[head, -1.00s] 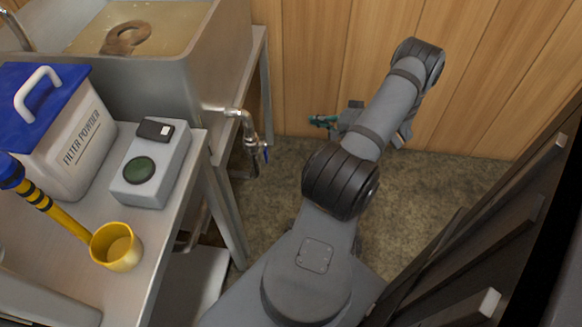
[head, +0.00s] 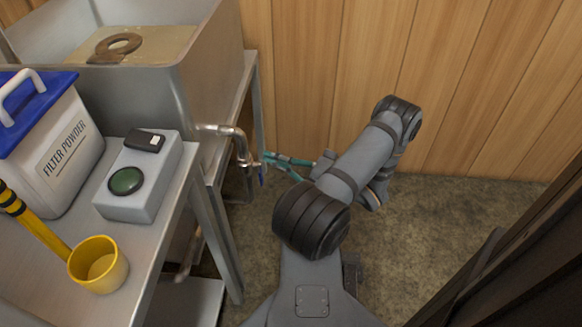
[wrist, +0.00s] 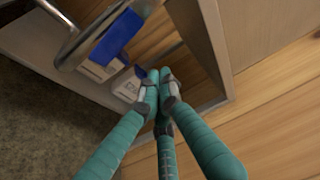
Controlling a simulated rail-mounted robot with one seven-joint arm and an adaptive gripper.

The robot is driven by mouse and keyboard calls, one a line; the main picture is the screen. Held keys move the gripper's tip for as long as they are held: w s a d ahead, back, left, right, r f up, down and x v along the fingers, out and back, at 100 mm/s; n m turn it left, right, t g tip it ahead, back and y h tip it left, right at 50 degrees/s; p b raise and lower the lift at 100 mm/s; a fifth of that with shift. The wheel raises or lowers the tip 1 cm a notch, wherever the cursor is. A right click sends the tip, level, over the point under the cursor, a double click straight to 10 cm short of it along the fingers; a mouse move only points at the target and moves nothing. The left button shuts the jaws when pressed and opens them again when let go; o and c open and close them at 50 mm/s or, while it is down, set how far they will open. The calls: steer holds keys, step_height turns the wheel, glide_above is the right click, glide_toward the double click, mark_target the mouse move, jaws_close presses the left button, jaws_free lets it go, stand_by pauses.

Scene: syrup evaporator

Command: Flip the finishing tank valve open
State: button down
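The finishing tank (head: 212,60) is a metal basin at the upper left of the head view. A metal outlet pipe (head: 241,147) comes from its lower side and bends down. The valve's blue handle (head: 262,174) hangs beside the pipe. In the wrist view the blue handle (wrist: 120,37) is large, at the upper left of my fingers. My gripper (head: 267,158) has teal fingers reaching left to just beside the valve. In the wrist view my gripper (wrist: 159,76) has its fingertips together with nothing between them. Contact with the handle cannot be told.
A table on the left holds a filter powder bin (head: 58,140), a grey box with a green button (head: 140,178) and a yellow cup (head: 98,265). Table legs (head: 215,240) stand near the valve. A wood wall (head: 300,80) is behind; dark panels (head: 510,260) are at right.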

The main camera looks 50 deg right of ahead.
mark_target(261, 174)
steer(key=s+a, duration=0.1)
steer(key=s+a+b, duration=0.1)
steer(key=a, duration=0.1)
steer(key=shift+s+f, duration=0.3)
steer(key=shift+s, duration=0.05)
steer(key=shift+r, duration=0.1)
steer(key=shift+s+a+f+m+g+p, duration=0.25)
steer(key=shift+a+m+p, duration=0.25)
steer(key=shift+p, duration=0.45)
steer(key=shift+s+a+f+m+g+p, duration=0.1)
steer(key=shift+s+a+m+p, duration=0.35)
steer(key=shift+p, duration=0.45)
steer(key=shift+w+d, duration=0.1)
steer(key=shift+w, duration=0.05)
